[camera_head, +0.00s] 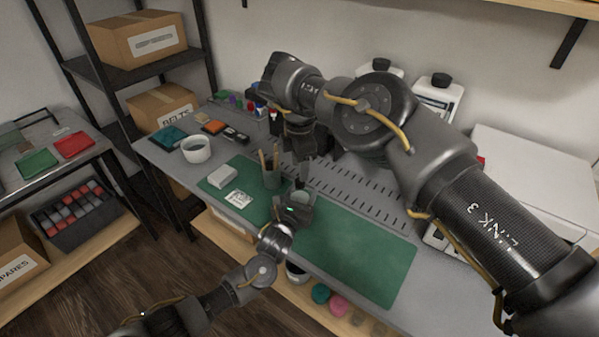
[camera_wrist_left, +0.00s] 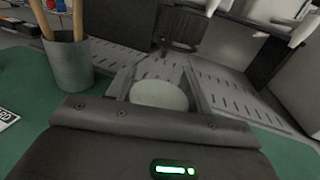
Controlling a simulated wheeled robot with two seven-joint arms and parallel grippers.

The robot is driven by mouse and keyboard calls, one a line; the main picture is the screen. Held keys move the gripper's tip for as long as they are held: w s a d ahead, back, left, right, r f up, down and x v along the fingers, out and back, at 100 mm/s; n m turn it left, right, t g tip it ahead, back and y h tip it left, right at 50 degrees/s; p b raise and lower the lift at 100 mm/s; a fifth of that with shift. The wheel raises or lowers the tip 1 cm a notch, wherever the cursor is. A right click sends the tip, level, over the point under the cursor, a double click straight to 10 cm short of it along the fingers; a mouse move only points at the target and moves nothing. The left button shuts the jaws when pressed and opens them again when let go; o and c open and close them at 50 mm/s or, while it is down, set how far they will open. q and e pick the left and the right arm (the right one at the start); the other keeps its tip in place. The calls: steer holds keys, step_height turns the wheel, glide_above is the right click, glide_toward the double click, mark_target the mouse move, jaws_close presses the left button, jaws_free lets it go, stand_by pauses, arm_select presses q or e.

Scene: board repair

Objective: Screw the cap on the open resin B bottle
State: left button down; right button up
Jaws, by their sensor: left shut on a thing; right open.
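My left gripper (camera_head: 302,194) comes in from the lower left and is shut on a pale round object (camera_head: 301,198) above the green mat. In the left wrist view, this object (camera_wrist_left: 159,95) shows as a flat pale disc between the fingers; I cannot tell whether it is the resin B bottle or its cap. My right gripper (camera_head: 303,155) points down just behind and above the left one, open, with nothing visible between its fingers. Small coloured bottles (camera_head: 258,109) stand at the back, partly hidden by my right arm; no label is readable.
A grey cup with wooden sticks (camera_head: 271,178) stands close left of the grippers and shows in the left wrist view (camera_wrist_left: 68,62). A white round container (camera_head: 196,150) and a white block (camera_head: 208,174) lie farther left. The green mat (camera_head: 365,262) is clear at right.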

steer(key=shift+r, duration=0.1)
steer(key=shift+c, duration=0.4)
steer(key=r, duration=0.1)
steer(key=w+r, duration=0.1)
steer(key=d+r, duration=0.1)
steer(key=shift+w+r+t, duration=0.15)
steer(key=shift+w+t, duration=0.15)
steer(key=shift+t, duration=0.1)
steer(key=n, duration=0.8)
steer(key=s+n, duration=0.1)
steer(key=n, duration=0.3)
steer(key=shift+a+r+n, duration=0.15)
steer(key=shift+r+n, duration=0.15)
steer(key=shift+n, duration=0.1)
steer(key=n, duration=0.3)
steer(key=shift+s+a+f+g, duration=0.2)
steer(key=shift+s+a+g, duration=0.1)
steer(key=shift+a+g, duration=0.1)
steer(key=shift+f, duration=0.1)
